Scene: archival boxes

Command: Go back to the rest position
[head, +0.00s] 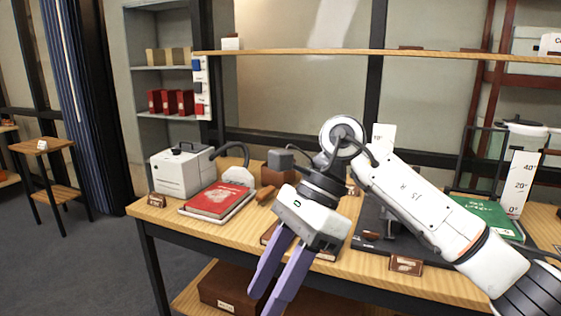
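One arm shows in the head view, my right arm, coming in from the lower right. Its gripper (273,294) has two purple fingers pointing down, past the front edge of the wooden table (170,228). The fingers are apart, with no object seen between them. The tips are close to the lower picture edge. My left gripper is not in the picture.
A red book (215,200) lies on a pale tray at the table's left, beside a white box device (181,172). A green book (487,214) lies at the right. A brown box (232,290) sits on the lower shelf. A small stool (42,146) stands far left; floor between is clear.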

